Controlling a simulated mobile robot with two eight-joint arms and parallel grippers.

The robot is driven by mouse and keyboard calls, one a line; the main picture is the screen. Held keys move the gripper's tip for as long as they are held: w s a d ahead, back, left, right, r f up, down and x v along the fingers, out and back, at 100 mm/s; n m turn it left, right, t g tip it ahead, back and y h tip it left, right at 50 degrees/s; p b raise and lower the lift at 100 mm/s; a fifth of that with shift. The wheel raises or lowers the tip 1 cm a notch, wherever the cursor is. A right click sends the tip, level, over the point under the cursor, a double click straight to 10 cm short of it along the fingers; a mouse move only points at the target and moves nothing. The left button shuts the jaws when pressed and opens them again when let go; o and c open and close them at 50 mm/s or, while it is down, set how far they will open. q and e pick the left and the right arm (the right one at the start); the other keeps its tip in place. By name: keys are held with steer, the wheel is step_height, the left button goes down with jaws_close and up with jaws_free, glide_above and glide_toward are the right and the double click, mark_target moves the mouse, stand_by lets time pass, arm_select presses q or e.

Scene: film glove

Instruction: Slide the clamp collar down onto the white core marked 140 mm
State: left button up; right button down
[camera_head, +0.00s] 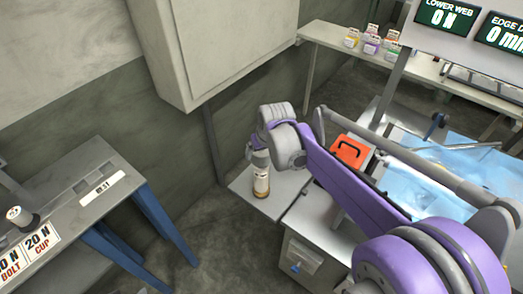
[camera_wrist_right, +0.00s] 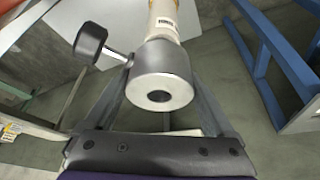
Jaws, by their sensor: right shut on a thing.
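The white core (camera_head: 261,180) stands upright on a small grey table, with a label on its side. It also shows in the right wrist view (camera_wrist_right: 164,22), directly beyond the collar. The clamp collar (camera_wrist_right: 163,82) is a grey cylinder with a pale end face, a dark bore and a black knob on a side stem. My right gripper (camera_wrist_right: 164,105) is shut on the collar, one finger on each side. In the head view my right gripper (camera_head: 259,150) is above the core's top. Whether the core's top is inside the collar is hidden. My left gripper is not in view.
An orange-red box (camera_head: 349,151) sits right of the core, behind my right arm. A bench (camera_head: 75,200) with blue legs is at the left, holding a small white roll (camera_head: 19,216). A large pale cabinet (camera_head: 225,45) hangs on the wall behind.

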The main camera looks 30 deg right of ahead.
steer(key=shift+f+b, duration=0.8)
steer(key=shift+f, duration=0.55)
jaws_free()
steer(key=v, duration=1.1)
steer(key=shift+p, duration=0.45)
steer(key=shift+w, duration=0.1)
steer(key=s+a+f, duration=0.5)
steer(key=s+f, duration=0.1)
steer(key=s, duration=0.2)
steer(key=s+a+f+n, duration=0.1)
steer(key=s+a+f, duration=0.3)
steer(key=s, duration=0.5)
steer(key=shift+a+f+t+y, duration=0.3)
steer(key=shift+a+f+t, duration=0.1)
steer(key=shift+f, duration=0.55)
